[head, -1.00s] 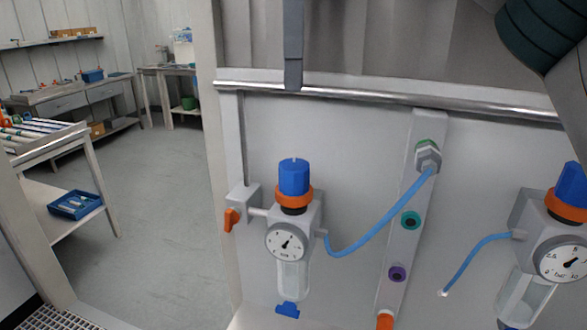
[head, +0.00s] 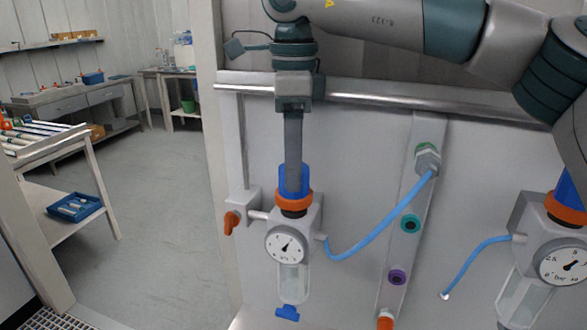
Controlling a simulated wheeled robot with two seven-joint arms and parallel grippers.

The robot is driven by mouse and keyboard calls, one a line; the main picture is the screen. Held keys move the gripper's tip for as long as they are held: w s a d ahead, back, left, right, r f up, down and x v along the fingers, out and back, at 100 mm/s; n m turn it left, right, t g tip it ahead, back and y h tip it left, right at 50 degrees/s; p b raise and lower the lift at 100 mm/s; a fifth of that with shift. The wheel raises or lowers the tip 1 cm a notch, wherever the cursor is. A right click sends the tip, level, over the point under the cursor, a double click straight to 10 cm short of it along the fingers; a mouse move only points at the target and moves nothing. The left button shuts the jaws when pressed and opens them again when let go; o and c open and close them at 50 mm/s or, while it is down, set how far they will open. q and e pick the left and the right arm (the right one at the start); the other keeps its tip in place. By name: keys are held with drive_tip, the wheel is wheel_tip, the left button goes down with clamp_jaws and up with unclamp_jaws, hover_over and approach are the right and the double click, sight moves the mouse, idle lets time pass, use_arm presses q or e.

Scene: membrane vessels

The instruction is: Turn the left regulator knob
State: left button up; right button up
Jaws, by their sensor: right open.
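The left regulator (head: 308,222) is on the grey panel, with a round white gauge (head: 286,246) and a clear bowl below. Its blue knob (head: 283,183) sits above an orange ring (head: 294,200). My right gripper (head: 293,188) points straight down over the knob, its fingers in front of and overlapping it, hiding its middle and top. The gripper is open; I cannot tell whether the fingers touch the knob. My left gripper is not in view.
A blue hose (head: 383,230) runs from the left regulator up to a fitting (head: 428,160). An orange valve handle (head: 231,222) is left of the regulator. A second regulator (head: 560,245) is at the right edge. A metal rail (head: 440,105) crosses above.

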drive_tip(key=shift+f, duration=0.85)
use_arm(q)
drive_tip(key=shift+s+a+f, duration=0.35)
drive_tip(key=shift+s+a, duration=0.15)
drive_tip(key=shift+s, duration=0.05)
use_arm(e)
drive_tip(key=shift+f, duration=0.35)
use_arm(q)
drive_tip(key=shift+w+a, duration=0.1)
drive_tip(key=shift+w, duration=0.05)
use_arm(e)
drive_tip(key=c, duration=1.1)
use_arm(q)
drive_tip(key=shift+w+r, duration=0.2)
use_arm(e)
drive_tip(key=shift+o, duration=0.2)
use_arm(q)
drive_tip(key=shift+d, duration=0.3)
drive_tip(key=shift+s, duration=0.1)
